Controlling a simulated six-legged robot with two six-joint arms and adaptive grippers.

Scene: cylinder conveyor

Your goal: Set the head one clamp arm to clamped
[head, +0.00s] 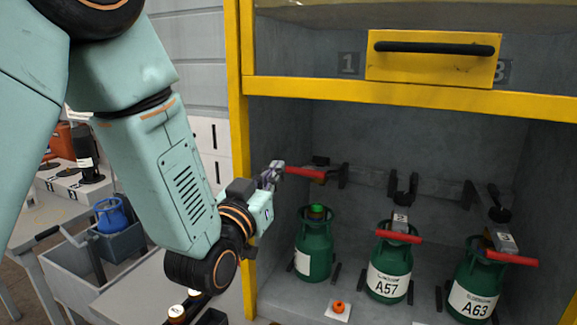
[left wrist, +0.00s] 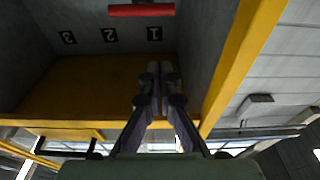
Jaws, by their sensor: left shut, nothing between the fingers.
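The head one clamp arm has a red handle (head: 305,173) that stands raised above the left green cylinder (head: 314,249), apart from its top. The red handle also shows at the top of the left wrist view (left wrist: 141,10). My left gripper (head: 274,170) is shut and empty, its tips close to the left end of that handle. In the left wrist view the closed fingertips (left wrist: 160,68) appear below the handle with a gap in the picture; I cannot tell about contact. My right gripper is in neither view.
Cylinders A57 (head: 388,277) and A63 (head: 474,289) have red handles lowered across their tops. A yellow frame post (head: 240,150) stands just left of the bay. A yellow panel with a black handle (head: 432,57) is above. An orange cap (head: 338,306) lies on a white card.

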